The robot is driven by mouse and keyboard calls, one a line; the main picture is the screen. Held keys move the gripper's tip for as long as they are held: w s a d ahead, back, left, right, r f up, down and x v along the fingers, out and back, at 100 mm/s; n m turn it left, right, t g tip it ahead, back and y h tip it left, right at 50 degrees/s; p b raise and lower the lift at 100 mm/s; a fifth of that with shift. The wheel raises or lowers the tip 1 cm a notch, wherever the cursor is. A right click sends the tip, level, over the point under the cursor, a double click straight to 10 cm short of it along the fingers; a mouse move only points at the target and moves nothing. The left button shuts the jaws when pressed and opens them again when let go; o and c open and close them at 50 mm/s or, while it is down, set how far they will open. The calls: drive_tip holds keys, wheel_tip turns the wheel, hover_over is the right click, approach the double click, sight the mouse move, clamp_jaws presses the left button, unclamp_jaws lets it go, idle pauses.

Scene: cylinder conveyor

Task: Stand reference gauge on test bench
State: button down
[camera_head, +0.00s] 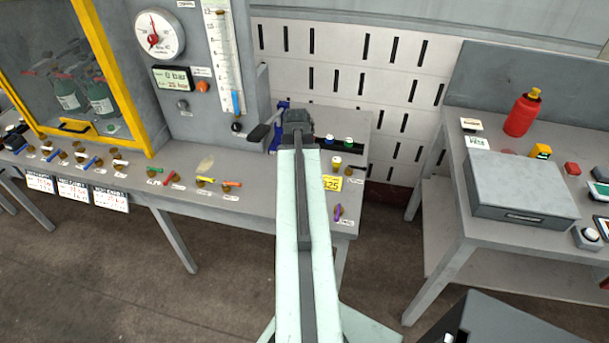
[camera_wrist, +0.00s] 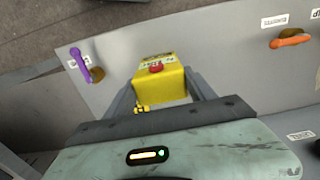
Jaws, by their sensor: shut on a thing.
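A yellow box-shaped gauge (camera_wrist: 160,78) with a red button on top sits between the two grey fingers of my gripper (camera_wrist: 163,95) in the wrist view. My gripper is shut on it. In the head view, its yellow face (camera_head: 331,183), with dark digits, shows just right of my arm, near the right end of the long grey bench (camera_head: 255,207). My arm hides my fingers there. I cannot tell whether the gauge's base touches the bench.
A purple-handled valve (camera_head: 338,212) stands close to the gauge, also in the wrist view (camera_wrist: 86,66). An orange-handled valve (camera_wrist: 290,40) is on the other side. A second bench (camera_head: 450,225) at right holds a grey case (camera_head: 520,186) and a red bottle (camera_head: 523,112).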

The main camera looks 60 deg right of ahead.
drive_tip(key=shift+c, duration=1.6)
unclamp_jaws()
wheel_tip(320, 180, up, 12)
drive_tip(key=p, duration=1.2)
drive_tip(key=shift+r, duration=0.15)
